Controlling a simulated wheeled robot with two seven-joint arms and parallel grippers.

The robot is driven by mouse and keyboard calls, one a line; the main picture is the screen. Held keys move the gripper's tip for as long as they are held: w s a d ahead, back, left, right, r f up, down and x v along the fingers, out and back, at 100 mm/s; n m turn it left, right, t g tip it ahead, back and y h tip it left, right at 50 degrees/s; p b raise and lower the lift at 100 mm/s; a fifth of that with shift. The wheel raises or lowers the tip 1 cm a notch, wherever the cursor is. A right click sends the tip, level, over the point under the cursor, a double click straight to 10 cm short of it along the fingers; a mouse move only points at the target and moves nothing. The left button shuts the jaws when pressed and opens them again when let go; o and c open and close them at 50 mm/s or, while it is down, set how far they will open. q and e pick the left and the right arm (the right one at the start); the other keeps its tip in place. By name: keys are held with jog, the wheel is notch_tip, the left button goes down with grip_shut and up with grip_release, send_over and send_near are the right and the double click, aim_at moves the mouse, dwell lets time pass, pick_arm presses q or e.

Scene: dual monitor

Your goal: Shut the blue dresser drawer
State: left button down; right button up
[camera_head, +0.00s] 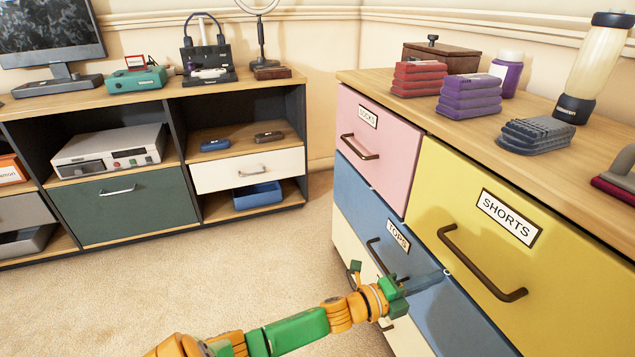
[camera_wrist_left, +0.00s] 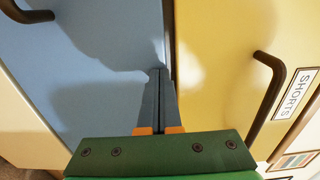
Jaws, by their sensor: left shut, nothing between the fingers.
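The blue drawer (camera_head: 362,197) has a TOPS label and a dark bar handle, and sits below the pink and yellow drawers. Its front looks close to flush with them; I cannot tell whether a small gap remains. My left gripper (camera_head: 446,272) is shut and empty, its tips at the blue front, right of the handle and near the yellow drawer's lower edge. In the left wrist view the closed fingers (camera_wrist_left: 158,75) point at the blue front (camera_wrist_left: 85,60) beside the dark seam with the yellow drawer. Contact is unclear. My right gripper is not in view.
The yellow SHORTS drawer (camera_head: 430,200) with its protruding handle is right of my gripper; the pink drawer (camera_head: 392,150) is above. Folded clothes and bottles stand on the dresser top (camera_head: 400,92). A low cabinet (camera_head: 295,130) stands at left. Carpet (camera_head: 250,250) between is clear.

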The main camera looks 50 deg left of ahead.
pick_arm(q)
jog(key=shift+w+r, duration=0.2)
jog(key=shift+r, duration=0.05)
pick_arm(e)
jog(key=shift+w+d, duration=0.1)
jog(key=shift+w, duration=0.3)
pick_arm(q)
jog(key=shift+r, duration=0.25)
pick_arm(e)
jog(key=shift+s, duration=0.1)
pick_arm(q)
jog(key=shift+f, duration=0.1)
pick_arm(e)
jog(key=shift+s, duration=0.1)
